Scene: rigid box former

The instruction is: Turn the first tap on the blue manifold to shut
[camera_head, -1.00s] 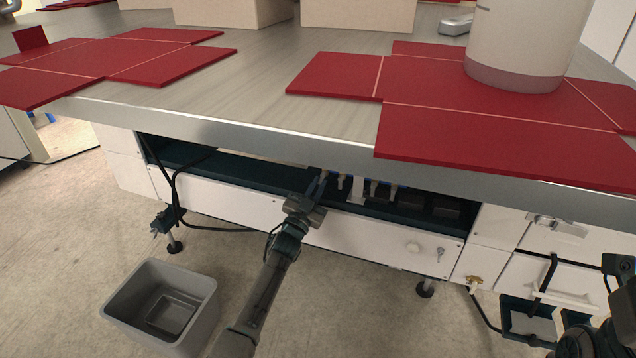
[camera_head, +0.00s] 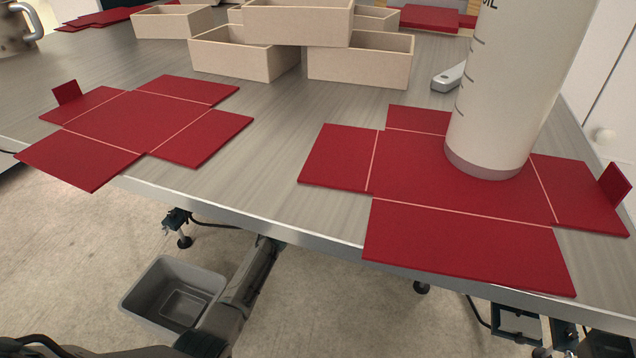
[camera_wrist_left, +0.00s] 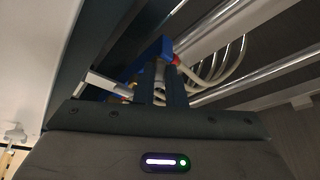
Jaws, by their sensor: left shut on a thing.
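The blue manifold (camera_wrist_left: 150,56) shows in the left wrist view, tilted in the picture, just beyond my left fingertips. A red part and curved pale hoses are beside it. My left gripper (camera_wrist_left: 163,72) is shut on a tap of the manifold, which is mostly hidden between the fingers. I cannot tell from the picture which tap in the row it is or how far it is turned. In the head view my left arm (camera_head: 245,280) reaches under the table edge, and the table hides the gripper and manifold. My right gripper is not in view.
The table (camera_head: 270,150) overhangs the arm. Red flat box blanks (camera_head: 120,118) lie on it, with a white cylinder (camera_head: 500,100) on the right one. Pale open boxes (camera_head: 245,57) stand behind. A grey bin (camera_head: 140,300) is on the floor beside my left arm.

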